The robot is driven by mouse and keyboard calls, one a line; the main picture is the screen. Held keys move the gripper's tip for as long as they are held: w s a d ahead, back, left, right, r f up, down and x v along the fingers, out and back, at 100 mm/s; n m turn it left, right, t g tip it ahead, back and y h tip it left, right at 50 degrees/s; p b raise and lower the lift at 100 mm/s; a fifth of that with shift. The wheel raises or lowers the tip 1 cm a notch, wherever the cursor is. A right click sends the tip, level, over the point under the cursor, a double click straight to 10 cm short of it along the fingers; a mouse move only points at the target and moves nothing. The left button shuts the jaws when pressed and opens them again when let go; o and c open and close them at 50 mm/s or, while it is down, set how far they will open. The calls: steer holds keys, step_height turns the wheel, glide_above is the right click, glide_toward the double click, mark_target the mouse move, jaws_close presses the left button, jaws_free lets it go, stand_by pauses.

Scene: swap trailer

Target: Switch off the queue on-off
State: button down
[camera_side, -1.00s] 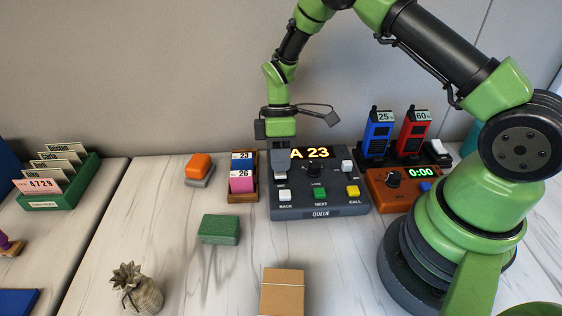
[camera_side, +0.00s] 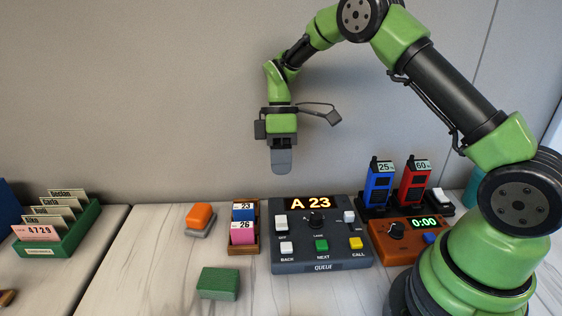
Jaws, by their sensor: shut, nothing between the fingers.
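Below are a white BACK button (camera_side: 286,248), a green NEXT button (camera_side: 321,245) and a yellow CALL button (camera_side: 355,243). A dark knob (camera_side: 317,220) is in the middle and another white switch (camera_side: 349,216) at the upper right. My gripper (camera_side: 281,168) is shut and empty, above the console's upper left, touching nothing.
Left of the console stand a wooden card holder (camera_side: 244,248), an orange block on a grey base (camera_side: 199,216) and a green block (camera_side: 218,283). At right are an orange timer (camera_side: 400,250) reading 0:00 and blue (camera_side: 379,187) and red (camera_side: 414,186) radios in a charger.

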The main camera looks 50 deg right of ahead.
mark_target(280, 226)
steer(key=shift+r, duration=0.15)
steer(key=r, duration=0.4)
steer(key=shift+w+a, duration=0.15)
steer(key=shift+w, duration=0.15)
steer(key=x, duration=1.4)
steer(key=shift+s+a+f, duration=0.1)
steer(key=shift+s+f, duration=0.05)
steer(key=shift+f, duration=0.05)
